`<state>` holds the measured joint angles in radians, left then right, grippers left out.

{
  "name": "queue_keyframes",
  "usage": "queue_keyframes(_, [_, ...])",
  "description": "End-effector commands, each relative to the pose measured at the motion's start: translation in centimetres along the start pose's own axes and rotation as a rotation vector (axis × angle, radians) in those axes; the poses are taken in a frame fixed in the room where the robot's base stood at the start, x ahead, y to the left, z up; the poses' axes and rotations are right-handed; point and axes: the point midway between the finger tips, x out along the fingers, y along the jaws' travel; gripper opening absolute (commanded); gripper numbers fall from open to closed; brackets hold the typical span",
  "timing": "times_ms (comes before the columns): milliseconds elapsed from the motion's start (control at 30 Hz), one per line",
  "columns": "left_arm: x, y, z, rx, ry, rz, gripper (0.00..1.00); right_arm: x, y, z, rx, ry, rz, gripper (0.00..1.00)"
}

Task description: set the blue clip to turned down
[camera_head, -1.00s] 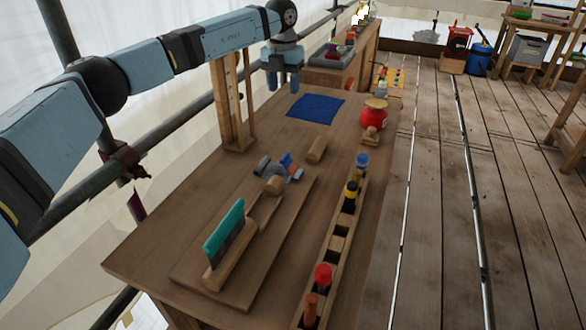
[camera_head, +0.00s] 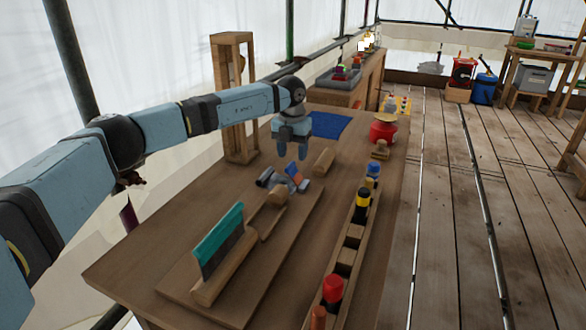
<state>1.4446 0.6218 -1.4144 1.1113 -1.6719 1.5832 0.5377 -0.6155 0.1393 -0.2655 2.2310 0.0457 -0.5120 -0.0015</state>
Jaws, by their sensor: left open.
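The blue clip (camera_head: 292,171) is a small blue piece on a grey metal fitting (camera_head: 270,178) at the far end of the wooden board on the bench. It appears to stand up at a tilt, with a bit of orange beside it; its exact setting is too small to tell. My left gripper (camera_head: 291,155) points down just above and behind the clip, its two fingers apart and empty. I cannot tell whether it touches the clip. My right gripper is not in view.
A teal-edged brush-like piece (camera_head: 218,241) stands on the wooden board (camera_head: 255,285). A wooden rack (camera_head: 341,268) with coloured pegs runs along the right. A wooden block (camera_head: 324,161), red pot (camera_head: 383,132), blue cloth (camera_head: 328,124) and wooden post frame (camera_head: 238,155) stand near.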

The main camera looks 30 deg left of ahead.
Motion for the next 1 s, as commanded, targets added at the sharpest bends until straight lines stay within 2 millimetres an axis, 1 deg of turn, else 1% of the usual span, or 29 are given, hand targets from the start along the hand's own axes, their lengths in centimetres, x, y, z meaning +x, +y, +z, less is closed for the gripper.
queue_keyframes(33, [1.2,0.0,0.0,0.0,0.002,0.0,0.51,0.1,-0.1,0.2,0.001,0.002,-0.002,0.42])
queue_keyframes(100, [2.3,0.0,0.0,0.0,0.002,0.0,0.51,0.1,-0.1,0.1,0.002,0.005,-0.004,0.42])
queue_keyframes(233, [3.7,0.0,0.0,0.001,0.0,0.0,0.51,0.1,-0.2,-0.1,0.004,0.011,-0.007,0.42])
queue_keyframes(400, [4.5,0.0,0.0,0.001,0.0,0.0,0.51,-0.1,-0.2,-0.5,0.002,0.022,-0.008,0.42])
queue_keyframes(633, [4.5,0.0,0.0,0.001,0.0,0.0,0.51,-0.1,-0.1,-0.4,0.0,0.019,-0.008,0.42])
queue_keyframes(667, [4.5,0.0,0.0,0.001,0.0,0.0,0.48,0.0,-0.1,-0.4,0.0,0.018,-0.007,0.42])
queue_keyframes(700, [4.5,0.0,0.0,0.0,0.0,0.0,0.39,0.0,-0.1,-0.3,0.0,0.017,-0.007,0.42])
queue_keyframes(867, [4.5,0.0,0.0,0.0,0.0,0.0,0.02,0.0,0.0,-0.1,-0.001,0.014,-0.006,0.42])
queue_keyframes(900, [4.5,0.0,0.0,0.0,0.0,0.001,0.0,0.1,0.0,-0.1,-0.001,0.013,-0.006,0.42])
queue_keyframes(1000, [4.6,0.1,0.0,0.0,0.001,0.002,0.0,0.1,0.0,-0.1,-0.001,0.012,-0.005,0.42])
